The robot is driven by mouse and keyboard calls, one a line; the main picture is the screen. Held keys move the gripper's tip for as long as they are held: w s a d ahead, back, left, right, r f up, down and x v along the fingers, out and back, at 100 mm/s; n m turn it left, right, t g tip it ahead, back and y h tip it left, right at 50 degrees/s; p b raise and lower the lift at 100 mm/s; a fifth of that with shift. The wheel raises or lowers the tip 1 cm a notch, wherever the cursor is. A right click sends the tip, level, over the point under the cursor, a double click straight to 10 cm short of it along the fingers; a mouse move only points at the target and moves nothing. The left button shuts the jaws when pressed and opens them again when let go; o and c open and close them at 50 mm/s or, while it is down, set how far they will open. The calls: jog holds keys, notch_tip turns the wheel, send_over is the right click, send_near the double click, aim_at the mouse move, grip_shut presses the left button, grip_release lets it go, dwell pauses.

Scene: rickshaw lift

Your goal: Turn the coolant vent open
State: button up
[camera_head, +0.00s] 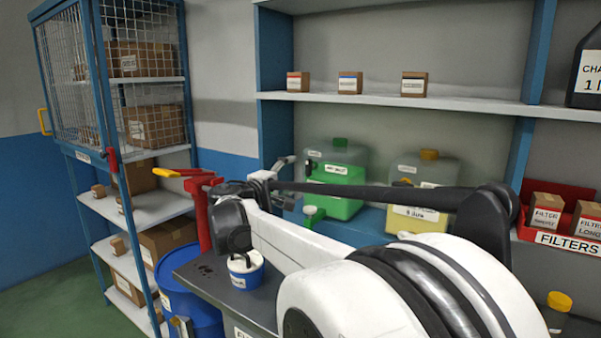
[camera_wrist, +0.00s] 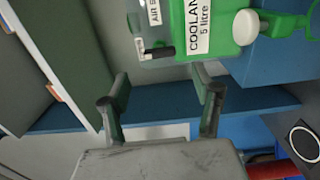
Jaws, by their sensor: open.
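The green coolant container (camera_head: 345,185) stands on the blue shelf in the head view, with a green cap on top and a green tap (camera_head: 314,215) low in front. In the wrist view the container (camera_wrist: 218,50) is at the top, labelled "COOLANT 5 litre". A small black lever with a pale end (camera_wrist: 155,51) sticks out from it there; it looks like the vent, but its turn position is unclear. My gripper (camera_head: 285,170) is just left of the container. In the wrist view my gripper (camera_wrist: 162,77) is open and empty, its fingers short of the lever, apparently not touching.
A yellow-filled container (camera_head: 425,190) stands right of the coolant. A red pump (camera_head: 200,210) on a blue drum (camera_head: 190,300) and a blue-and-white tub (camera_head: 246,275) are near my arm. Small boxes (camera_head: 350,83) line the upper shelf. A red filter bin (camera_head: 560,239) is right.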

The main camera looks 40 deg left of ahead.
jog(key=shift+s+d, duration=0.2)
jog(key=shift+s, duration=1.3)
